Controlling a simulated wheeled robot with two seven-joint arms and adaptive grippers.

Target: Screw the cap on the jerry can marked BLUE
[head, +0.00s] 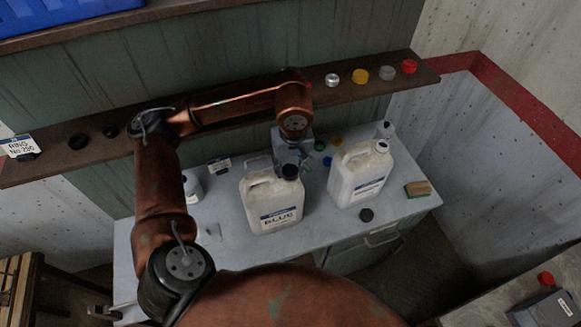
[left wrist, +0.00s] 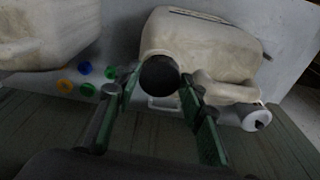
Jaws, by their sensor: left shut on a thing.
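The white jerry can marked BLUE (head: 272,206) stands upright on the grey bench. A black cap (head: 290,171) sits at its neck, and in the left wrist view the round cap (left wrist: 160,75) shows from above, over the can's mouth. My left gripper (head: 288,157) is above the neck from behind. Its fingers (left wrist: 158,88) are shut on the cap, one on each side. Whether the thread is engaged cannot be seen. A second white jerry can (head: 359,177) stands to the right. My right gripper is not in view.
A loose black cap (head: 366,214) and a sponge (head: 417,189) lie near the bench's right front. Small coloured caps (head: 327,160) lie between the cans. A small white bottle (head: 192,188) stands left. The wall shelf (head: 343,90) holds several caps.

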